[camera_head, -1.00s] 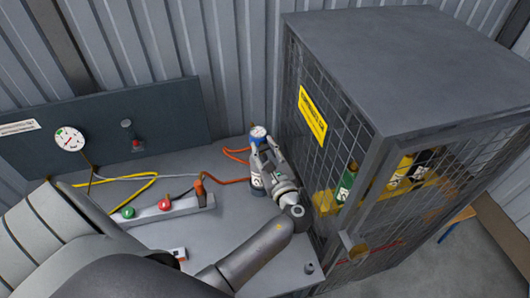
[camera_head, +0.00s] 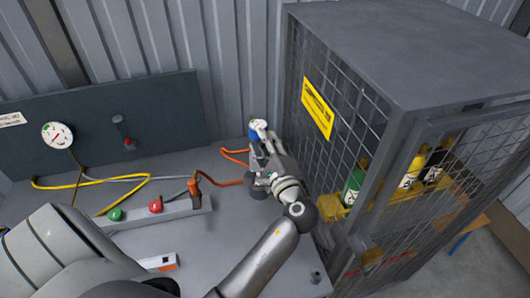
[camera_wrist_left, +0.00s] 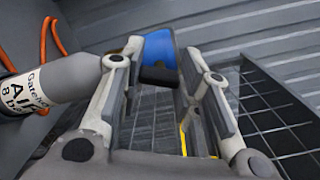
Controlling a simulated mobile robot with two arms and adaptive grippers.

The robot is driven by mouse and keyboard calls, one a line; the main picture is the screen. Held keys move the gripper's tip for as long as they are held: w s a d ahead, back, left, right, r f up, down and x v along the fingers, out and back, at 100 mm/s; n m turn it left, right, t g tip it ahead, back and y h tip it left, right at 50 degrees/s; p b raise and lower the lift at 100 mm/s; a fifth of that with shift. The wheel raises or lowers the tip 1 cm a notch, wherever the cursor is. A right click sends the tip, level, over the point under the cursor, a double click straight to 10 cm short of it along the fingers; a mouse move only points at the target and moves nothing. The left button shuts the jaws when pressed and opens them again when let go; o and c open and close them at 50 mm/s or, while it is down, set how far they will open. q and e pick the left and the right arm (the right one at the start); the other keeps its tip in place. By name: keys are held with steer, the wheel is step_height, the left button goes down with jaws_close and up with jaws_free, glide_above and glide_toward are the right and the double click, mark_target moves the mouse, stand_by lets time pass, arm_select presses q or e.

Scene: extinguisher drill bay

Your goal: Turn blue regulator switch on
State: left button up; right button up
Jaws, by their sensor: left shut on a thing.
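The blue regulator switch (camera_head: 256,134) sits at the back of the grey bench, beside the cage, with a white part on top. In the left wrist view the blue switch (camera_wrist_left: 159,50) is between my fingertips, its lower end dark. My left gripper (camera_head: 265,143) reaches it from the front right and is shut on it. A grey air bottle (camera_wrist_left: 60,80) with a white label stands beside the fingers in the wrist view; my gripper partly hides it in the head view. My right gripper is not in view.
The mesh cage (camera_head: 335,130) with bottles inside stands close right of my left arm. On the bench are a strip with a green button (camera_head: 116,214) and a red button (camera_head: 155,206), hoses, and a gauge (camera_head: 57,135) by the back panel.

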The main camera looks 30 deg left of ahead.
arm_select(q)
steer(key=shift+f+n+b, duration=0.15)
steer(key=shift+n+b, duration=1.75)
steer(key=shift+n, duration=0.1)
steer(key=o, duration=1)
steer(key=shift+o, duration=0.2)
